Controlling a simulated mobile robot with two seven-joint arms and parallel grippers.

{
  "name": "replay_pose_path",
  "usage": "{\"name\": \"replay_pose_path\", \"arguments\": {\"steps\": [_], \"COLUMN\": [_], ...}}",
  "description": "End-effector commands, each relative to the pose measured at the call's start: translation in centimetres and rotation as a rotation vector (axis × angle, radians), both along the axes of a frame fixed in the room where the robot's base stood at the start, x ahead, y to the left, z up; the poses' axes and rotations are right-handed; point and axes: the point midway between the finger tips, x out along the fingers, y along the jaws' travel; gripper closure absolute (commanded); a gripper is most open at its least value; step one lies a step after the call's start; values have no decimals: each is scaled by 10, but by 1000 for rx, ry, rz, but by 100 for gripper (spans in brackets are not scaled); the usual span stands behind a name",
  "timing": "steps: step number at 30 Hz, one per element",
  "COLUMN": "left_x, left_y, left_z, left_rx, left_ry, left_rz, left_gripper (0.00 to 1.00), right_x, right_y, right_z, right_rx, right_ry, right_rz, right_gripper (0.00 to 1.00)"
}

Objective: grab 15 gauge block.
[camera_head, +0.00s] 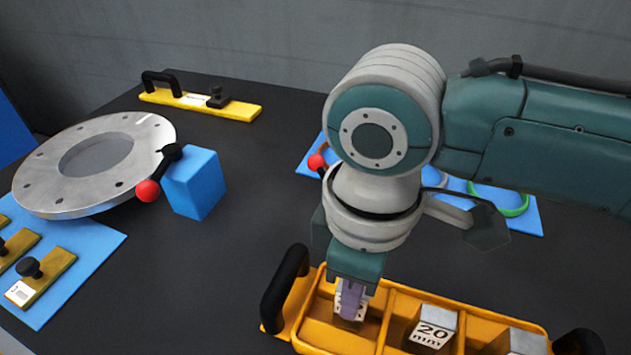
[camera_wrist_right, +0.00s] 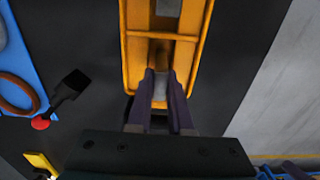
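A gauge block (camera_head: 348,303) with a white label stands in the left compartment of the yellow tray (camera_head: 312,333); a purple finger covers most of its label, so I cannot read it. My right gripper (camera_head: 352,300) points down into that compartment at the block. In the right wrist view its two fingers (camera_wrist_right: 162,88) lie on either side of a grey block (camera_wrist_right: 160,86), very close to its sides; whether they press on it I cannot tell. A block marked 20 mm (camera_head: 433,330) is in the middle compartment. My left gripper is not in view.
Another block (camera_head: 524,341) is in the tray's right compartment. Black handles (camera_head: 285,288) rise at the tray's ends. A flanged metal disc (camera_head: 95,165), a blue cube (camera_head: 194,183) and a yellow bar (camera_head: 200,103) are on the dark table.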

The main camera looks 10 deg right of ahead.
Motion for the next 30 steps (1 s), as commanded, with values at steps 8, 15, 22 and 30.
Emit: {"name": "replay_pose_path", "arguments": {"steps": [8, 15, 22, 30], "left_x": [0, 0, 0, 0], "left_y": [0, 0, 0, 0], "left_z": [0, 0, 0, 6], "left_rx": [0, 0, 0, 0], "left_ry": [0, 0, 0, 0], "left_rz": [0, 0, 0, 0], "left_gripper": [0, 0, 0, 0], "right_x": [0, 0, 0, 1], "right_y": [0, 0, 0, 0], "right_z": [0, 0, 1, 18], "right_rx": [0, 0, 1, 2], "right_ry": [0, 0, -1, -3], "right_rz": [0, 0, 0, 1], "right_gripper": [100, 100, 100, 100]}}
